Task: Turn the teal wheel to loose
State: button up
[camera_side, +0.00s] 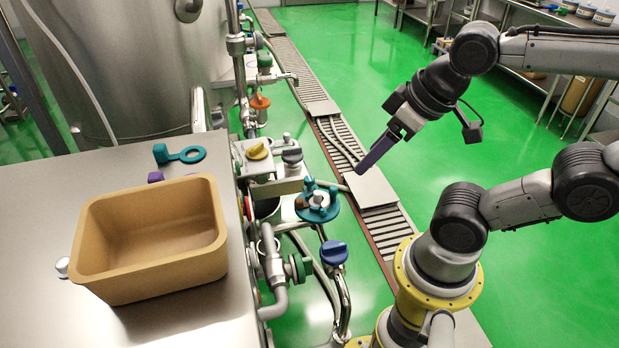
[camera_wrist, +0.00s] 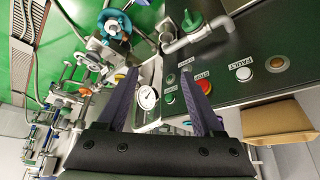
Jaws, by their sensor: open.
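The teal wheel (camera_side: 325,214) sits on the pipework right of the steel counter in the side view, with a metal hub at its middle and raised teal lugs on it. It also shows at the top of the wrist view (camera_wrist: 104,22), left of centre. My gripper (camera_side: 361,169) is up and to the right of the wheel in the side view, apart from it. In the wrist view its two purple fingers (camera_wrist: 160,82) are spread with nothing gripped between them; a pressure gauge (camera_wrist: 147,97) shows in the gap behind. Any loose marking on the wheel is not readable.
A blue knob (camera_side: 333,253), a yellow knob (camera_side: 257,151) and an orange handle (camera_side: 260,102) stand around the wheel on pipes. A tan bin (camera_side: 150,281) sits on the counter. The wrist view shows a dark button panel (camera_wrist: 262,52) with a green handle (camera_wrist: 192,20).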

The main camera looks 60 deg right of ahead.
jog(key=w+d+r+m, duration=0.2)
jog(key=w+r+m, duration=0.4)
jog(key=w+m, duration=0.3)
jog(key=m+g, duration=0.6)
jog(key=m, duration=0.3)
send_over(309, 178)
notch_tip(309, 178, down, 27)
notch_tip(309, 178, down, 12)
jog(key=shift+f, duration=0.15)
jog(key=shift+c, duration=0.2)
